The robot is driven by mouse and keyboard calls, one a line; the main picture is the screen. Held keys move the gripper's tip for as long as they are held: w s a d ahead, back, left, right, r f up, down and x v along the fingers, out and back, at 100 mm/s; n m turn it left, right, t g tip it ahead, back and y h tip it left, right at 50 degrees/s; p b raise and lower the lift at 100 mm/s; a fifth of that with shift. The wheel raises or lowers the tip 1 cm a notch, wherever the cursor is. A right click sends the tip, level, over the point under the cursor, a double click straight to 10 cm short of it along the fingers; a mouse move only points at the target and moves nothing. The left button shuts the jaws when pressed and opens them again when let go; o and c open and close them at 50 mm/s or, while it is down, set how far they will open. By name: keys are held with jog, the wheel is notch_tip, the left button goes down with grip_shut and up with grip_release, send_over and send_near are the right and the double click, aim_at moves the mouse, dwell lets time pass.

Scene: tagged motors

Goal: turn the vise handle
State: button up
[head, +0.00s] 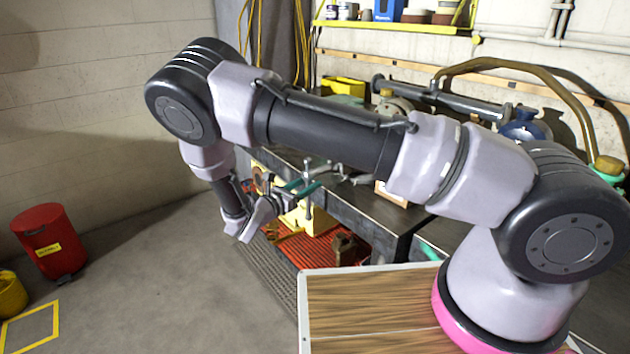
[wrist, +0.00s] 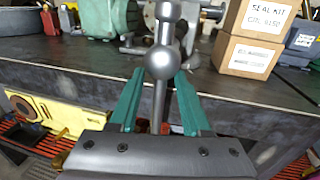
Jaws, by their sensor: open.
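The vise handle, a grey metal bar with a ball at its top end (wrist: 167,12) and a larger round boss lower down, stands roughly upright at the table's front edge. It also shows in the head view (head: 308,168). My gripper (wrist: 160,74) is open, with its two green fingers pointing toward the table. In the wrist view the bar appears between the fingers, with a gap on each side. Whether either finger touches it I cannot tell. In the head view my gripper (head: 304,187) is at the handle. The lower part of the bar is hidden behind my gripper's body.
The dark workbench (wrist: 90,72) carries cardboard boxes (wrist: 252,55) just right of the handle. A yellow part (wrist: 40,118) and red slatted shelf lie below the bench edge. A red bin (head: 48,240) stands on the left floor, which is otherwise mostly clear.

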jog(key=shift+x, duration=1.6)
jog(key=shift+c, duration=0.3)
grip_shut()
